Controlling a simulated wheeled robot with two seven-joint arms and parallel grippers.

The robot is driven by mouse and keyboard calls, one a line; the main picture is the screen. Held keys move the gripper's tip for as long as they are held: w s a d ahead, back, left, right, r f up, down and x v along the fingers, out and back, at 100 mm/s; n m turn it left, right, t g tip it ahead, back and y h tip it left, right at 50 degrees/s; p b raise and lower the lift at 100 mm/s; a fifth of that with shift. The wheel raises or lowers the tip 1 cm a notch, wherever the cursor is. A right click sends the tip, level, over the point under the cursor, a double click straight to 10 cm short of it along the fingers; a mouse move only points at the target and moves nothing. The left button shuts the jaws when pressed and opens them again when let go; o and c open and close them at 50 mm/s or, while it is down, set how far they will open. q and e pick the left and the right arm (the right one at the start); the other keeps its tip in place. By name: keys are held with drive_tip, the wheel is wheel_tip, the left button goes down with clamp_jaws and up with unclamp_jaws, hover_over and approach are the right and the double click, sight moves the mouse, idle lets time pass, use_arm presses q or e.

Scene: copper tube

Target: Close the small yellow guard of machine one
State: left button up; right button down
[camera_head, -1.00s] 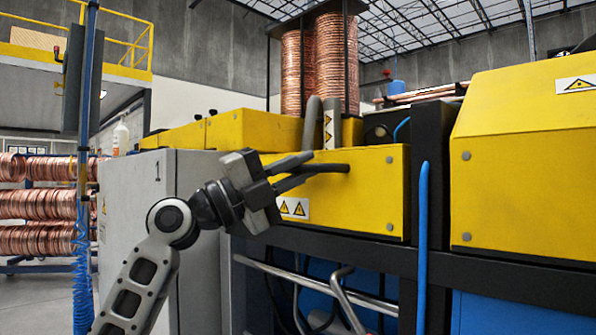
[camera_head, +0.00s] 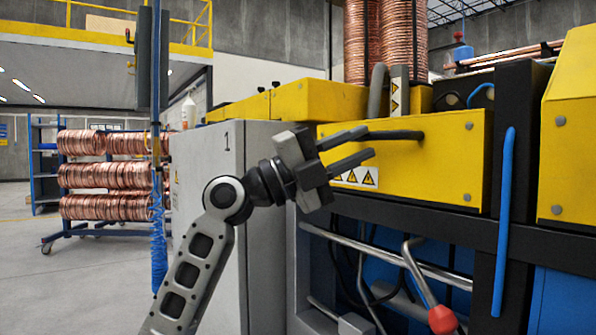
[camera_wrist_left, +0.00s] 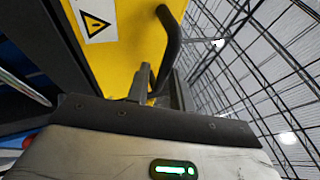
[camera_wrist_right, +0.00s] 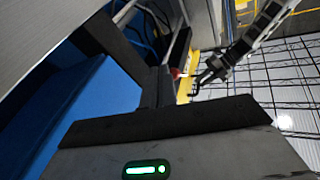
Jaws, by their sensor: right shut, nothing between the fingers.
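The small yellow guard (camera_head: 445,165) is a yellow box-like cover with a black bar handle (camera_head: 395,135) and warning triangles at its lower left. It sits low above the machine's dark frame, beside the grey cabinet marked 1. My left gripper (camera_head: 367,144) is open at the handle's left end; I cannot tell whether the handle lies between the fingers. The left wrist view shows the curved handle (camera_wrist_left: 173,45) just beyond the fingers (camera_wrist_left: 160,88), and the guard's yellow face. My right gripper (camera_wrist_right: 160,88) shows only in its wrist view, shut and empty.
The grey cabinet (camera_head: 215,180) stands left of the guard. A red knob (camera_head: 442,319) on a bent metal lever projects below it. A blue vertical bar (camera_head: 505,220) and a larger yellow cover (camera_head: 570,130) are on the right. Floor at left is open before copper coils (camera_head: 95,175).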

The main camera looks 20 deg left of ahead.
use_arm(q)
drive_tip(key=v, duration=1.3)
drive_tip(key=shift+b, duration=0.3)
use_arm(e)
drive_tip(key=shift+w+d+r+n, duration=0.1)
drive_tip(key=shift+r+n, duration=0.3)
drive_tip(key=shift+r, duration=0.05)
